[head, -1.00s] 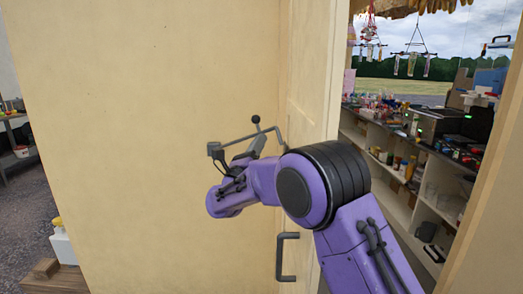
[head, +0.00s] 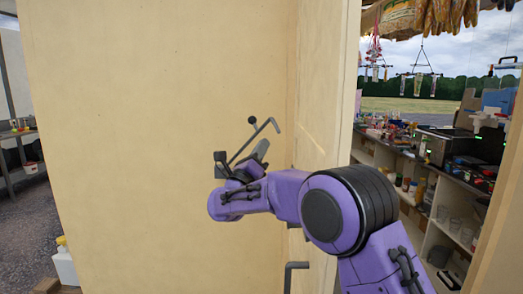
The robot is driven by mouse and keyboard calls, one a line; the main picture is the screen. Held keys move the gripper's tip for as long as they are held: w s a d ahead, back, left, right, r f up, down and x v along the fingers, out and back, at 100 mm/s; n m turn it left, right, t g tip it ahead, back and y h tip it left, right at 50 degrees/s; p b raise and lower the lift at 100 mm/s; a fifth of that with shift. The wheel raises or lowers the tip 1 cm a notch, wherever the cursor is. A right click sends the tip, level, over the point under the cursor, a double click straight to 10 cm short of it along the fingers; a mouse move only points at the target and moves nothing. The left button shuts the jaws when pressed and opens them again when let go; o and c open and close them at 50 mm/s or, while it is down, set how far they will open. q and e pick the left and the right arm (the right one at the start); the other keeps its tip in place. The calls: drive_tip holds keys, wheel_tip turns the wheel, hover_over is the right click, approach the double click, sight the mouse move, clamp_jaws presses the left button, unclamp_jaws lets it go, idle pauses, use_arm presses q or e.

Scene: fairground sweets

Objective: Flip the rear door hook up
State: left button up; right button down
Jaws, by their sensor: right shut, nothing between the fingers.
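The rear door hook (head: 252,138) is a thin dark rod with a bent tip and a ball knob. It sits on the cream wall panel beside the door (head: 322,120) and slants steeply up to the right. Its bent tip is apart from the door's face. My right gripper (head: 256,154) is shut and empty, close under the rod. Whether it touches the rod is hard to tell. The hook's mount at the lower left is partly hidden by the gripper. My left gripper is out of view.
A dark door handle (head: 292,271) is low on the door, partly behind my right arm. Shelves of goods (head: 440,215) stand beyond the door at right. A white bottle (head: 64,266) is at lower left. The wall panel left of the hook is bare.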

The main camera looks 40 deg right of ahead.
drive_tip(key=b+v, duration=0.3)
drive_tip(key=v, duration=0.7)
drive_tip(key=shift+a+f+b, duration=0.15)
drive_tip(key=shift+a+b, duration=0.05)
drive_tip(key=shift+b, duration=0.1)
drive_tip(key=shift+s, duration=0.1)
